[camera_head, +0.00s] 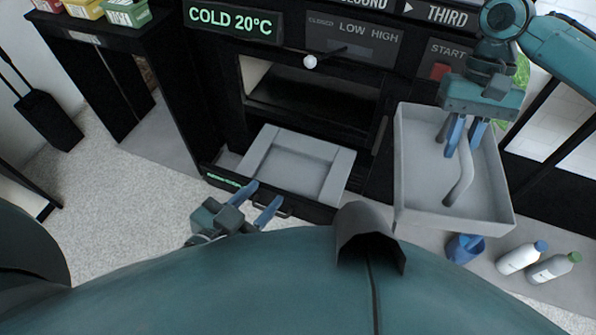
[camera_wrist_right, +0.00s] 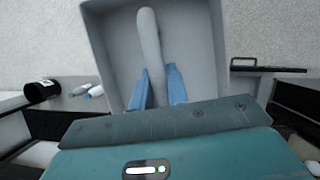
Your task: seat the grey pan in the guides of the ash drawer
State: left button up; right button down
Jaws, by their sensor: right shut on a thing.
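The grey pan (camera_head: 415,180) is a shallow rectangular tray with a raised bar handle (camera_head: 461,180). My right gripper (camera_head: 462,140) is shut on that handle and holds the pan to the right of the ash drawer. In the right wrist view the handle (camera_wrist_right: 150,40) runs between the blue fingertips, over the pan's floor (camera_wrist_right: 190,40). The ash drawer (camera_head: 325,212) stands pulled out below the stove opening, with light grey guide pieces (camera_head: 337,178) around a flat recess. My left gripper (camera_head: 258,200) is open at the drawer's front, by its bar handle (camera_head: 283,211).
A blue cup (camera_head: 465,247) and two white bottles (camera_head: 522,257) (camera_head: 555,268) stand at the lower right, near the pan. A control panel with a red start button (camera_head: 440,71) is above the drawer. Carpet (camera_head: 130,220) lies clear at left.

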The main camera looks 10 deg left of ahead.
aim_at(292, 176)
jog(key=i+j, duration=0.1)
jog(key=j, duration=0.8)
jog(key=i+j, duration=0.3)
jog(key=i, duration=0.2)
